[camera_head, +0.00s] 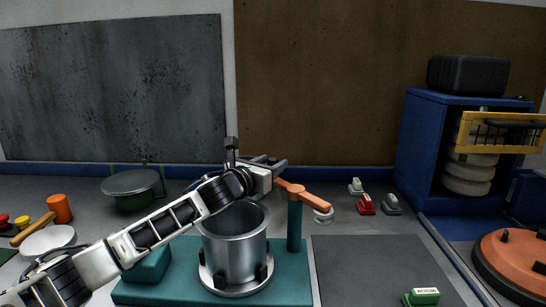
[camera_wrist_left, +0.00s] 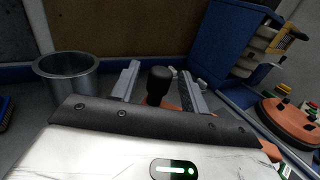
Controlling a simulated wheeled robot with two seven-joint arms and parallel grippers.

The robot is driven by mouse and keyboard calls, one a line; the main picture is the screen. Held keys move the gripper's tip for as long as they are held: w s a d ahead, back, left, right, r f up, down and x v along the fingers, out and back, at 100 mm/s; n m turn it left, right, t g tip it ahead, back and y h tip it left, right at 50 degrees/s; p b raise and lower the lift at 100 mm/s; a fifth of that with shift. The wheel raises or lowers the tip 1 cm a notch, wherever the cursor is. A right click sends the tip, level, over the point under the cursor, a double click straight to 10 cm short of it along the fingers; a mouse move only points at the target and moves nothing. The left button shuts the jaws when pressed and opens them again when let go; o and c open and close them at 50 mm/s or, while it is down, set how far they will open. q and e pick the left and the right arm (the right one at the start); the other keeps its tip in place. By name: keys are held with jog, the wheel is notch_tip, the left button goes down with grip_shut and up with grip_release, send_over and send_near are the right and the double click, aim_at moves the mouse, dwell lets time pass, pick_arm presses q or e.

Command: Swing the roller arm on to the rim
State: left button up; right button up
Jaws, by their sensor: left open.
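The orange roller arm (camera_head: 304,196) sits on top of a teal post (camera_head: 294,228) and points right, away from the pot. A white roller (camera_head: 323,215) hangs under its outer end. The grey metal pot (camera_head: 234,246) stands upright left of the post, its rim (camera_wrist_left: 66,62) showing in the left wrist view. My left gripper (camera_head: 275,163) is open above and behind the pot, by the arm's post end. In the left wrist view a black knob (camera_wrist_left: 158,86) stands between the open fingers (camera_wrist_left: 159,70), with gaps on both sides. My right gripper is out of view.
The pot stands on a round holder on a teal base (camera_head: 175,290). Small red and grey clamps (camera_head: 366,204) lie behind right. A blue cabinet (camera_head: 420,150) and an orange disc (camera_head: 515,262) are at right. The dark mat (camera_head: 375,270) is mostly clear, with a green block (camera_head: 424,297).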

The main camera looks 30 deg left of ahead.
pick_arm(q)
jog(key=shift+w, duration=0.7)
